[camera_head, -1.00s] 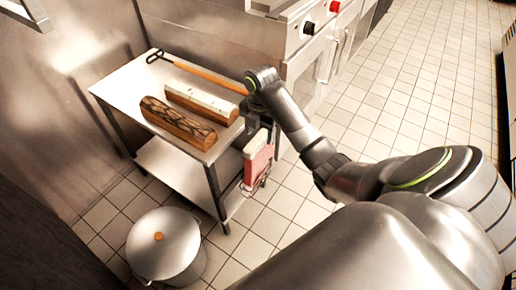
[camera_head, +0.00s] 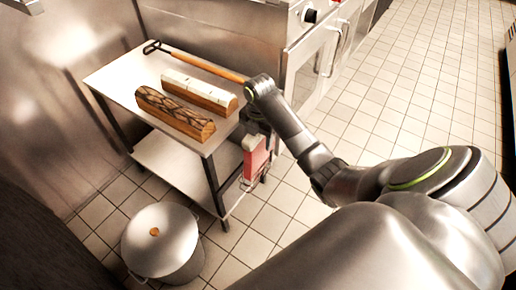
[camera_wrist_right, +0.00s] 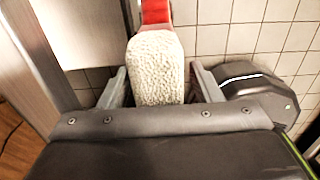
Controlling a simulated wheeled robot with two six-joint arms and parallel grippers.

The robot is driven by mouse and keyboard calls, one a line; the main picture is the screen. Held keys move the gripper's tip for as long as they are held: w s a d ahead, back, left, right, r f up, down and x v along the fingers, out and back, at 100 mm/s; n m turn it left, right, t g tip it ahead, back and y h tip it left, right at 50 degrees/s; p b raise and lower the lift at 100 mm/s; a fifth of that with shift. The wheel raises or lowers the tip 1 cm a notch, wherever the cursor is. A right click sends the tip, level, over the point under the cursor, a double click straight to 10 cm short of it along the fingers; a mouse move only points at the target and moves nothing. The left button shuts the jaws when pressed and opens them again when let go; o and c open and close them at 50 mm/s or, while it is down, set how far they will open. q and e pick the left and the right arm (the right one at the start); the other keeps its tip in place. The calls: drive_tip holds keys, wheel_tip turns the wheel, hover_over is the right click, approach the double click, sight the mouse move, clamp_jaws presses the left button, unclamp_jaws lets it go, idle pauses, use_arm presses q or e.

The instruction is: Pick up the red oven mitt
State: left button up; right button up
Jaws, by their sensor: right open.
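The red oven mitt (camera_head: 256,162) hangs upright at the right end of the metal table, with a pale fleecy cuff at its top. In the right wrist view the cuff (camera_wrist_right: 158,68) fills the space between the fingers, and the red part (camera_wrist_right: 156,12) shows beyond it. My right gripper (camera_wrist_right: 160,86) is open, with one finger on each side of the cuff. Gaps show between the fingers and the cuff. In the head view this gripper is mostly hidden behind my own wrist. My left gripper is not in view.
The metal table (camera_head: 120,83) carries a dark-patterned log-shaped block (camera_head: 175,113), a white-topped wooden block (camera_head: 200,88) and a long-handled tool (camera_head: 205,66). A lidded pot (camera_head: 160,240) stands on the floor. An oven unit (camera_head: 312,70) is behind the table. Tiled floor is clear at right.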

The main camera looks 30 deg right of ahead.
drive_tip(key=shift+f, duration=0.15)
clamp_jaws()
idle(0.4)
